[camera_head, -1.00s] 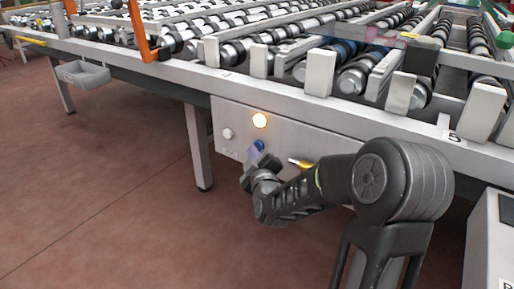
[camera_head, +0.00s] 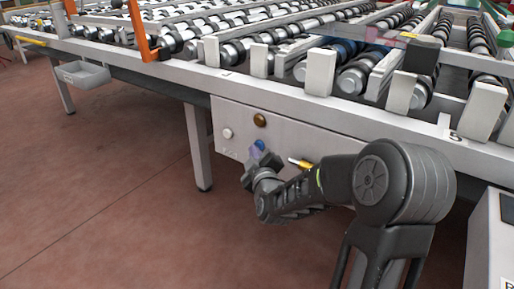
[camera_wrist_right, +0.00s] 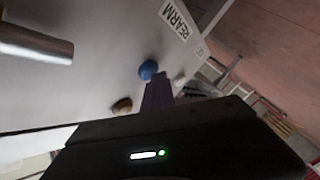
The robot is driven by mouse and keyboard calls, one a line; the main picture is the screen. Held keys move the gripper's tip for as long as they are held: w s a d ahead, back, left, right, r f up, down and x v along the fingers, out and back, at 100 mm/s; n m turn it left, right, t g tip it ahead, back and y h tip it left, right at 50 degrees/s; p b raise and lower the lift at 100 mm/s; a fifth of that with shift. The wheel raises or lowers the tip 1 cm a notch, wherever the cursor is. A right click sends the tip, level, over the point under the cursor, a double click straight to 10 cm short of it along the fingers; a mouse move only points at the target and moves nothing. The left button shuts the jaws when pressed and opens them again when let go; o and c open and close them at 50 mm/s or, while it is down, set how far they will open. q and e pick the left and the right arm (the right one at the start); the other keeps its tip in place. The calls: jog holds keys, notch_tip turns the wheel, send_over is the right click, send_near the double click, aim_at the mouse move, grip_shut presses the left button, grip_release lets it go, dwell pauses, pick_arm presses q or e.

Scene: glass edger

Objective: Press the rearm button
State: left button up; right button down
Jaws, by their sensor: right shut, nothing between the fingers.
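The blue button (camera_head: 260,145) sits on the grey front panel (camera_head: 290,135) of the machine; it also shows in the right wrist view (camera_wrist_right: 148,69). There, a label reading REARM (camera_wrist_right: 178,20) is beside it on the same panel. My right gripper (camera_head: 254,154) is shut and empty, its fingertips close in front of the blue button. In the wrist view the fingers (camera_wrist_right: 158,92) point at the button's edge; I cannot tell whether they touch it. An amber lamp (camera_head: 260,120), dark, is above the button. My left gripper is not in view.
A white button (camera_head: 227,133) is left of the blue one. A yellow and silver fitting (camera_head: 301,164) sticks out to the right, close to my right arm. The machine's roller bed (camera_head: 280,45) overhangs above. A grey bin (camera_head: 82,73) hangs at left. The floor in front is clear.

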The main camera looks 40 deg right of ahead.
jog(key=shift+s+a, duration=0.1)
jog(key=shift+a, duration=0.1)
jog(key=shift+s+a+p, duration=0.1)
jog(key=shift+s+a, duration=0.2)
jog(key=shift+a, duration=0.65)
jog(key=shift+s+a+p, duration=0.1)
jog(key=shift+s+a, duration=0.2)
jog(key=shift+a, duration=0.65)
jog(key=shift+s+a+p, duration=0.1)
jog(key=shift+s+a, duration=0.2)
jog(key=shift+a, duration=0.65)
